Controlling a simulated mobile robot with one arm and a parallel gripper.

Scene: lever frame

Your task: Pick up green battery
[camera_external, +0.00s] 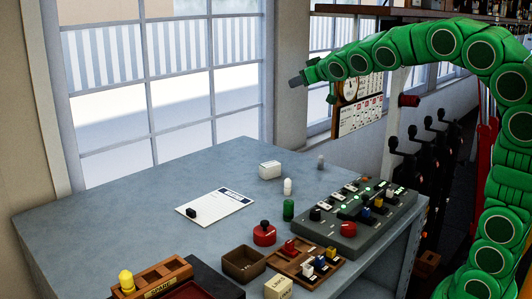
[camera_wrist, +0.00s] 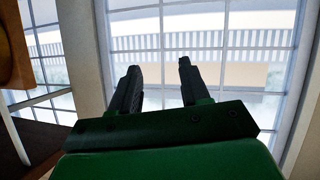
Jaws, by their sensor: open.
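A small green cylinder, the green battery (camera_external: 289,210), stands upright on the grey table (camera_external: 110,225), close to a white cylinder and a red-topped round object. My gripper (camera_external: 297,81) is high above the table, in front of the window, well up from the battery and apart from it. In the wrist view my gripper (camera_wrist: 158,88) shows two dark fingers spread apart with nothing between them. The battery is not seen in the wrist view, which faces the window.
A control panel (camera_external: 349,231) with knobs and lit buttons lies right of the battery. A white cylinder (camera_external: 287,186), a white box (camera_external: 270,170), a red-knobbed object (camera_external: 264,234) and a brown open box (camera_external: 243,264) stand nearby. The table's left part is clear.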

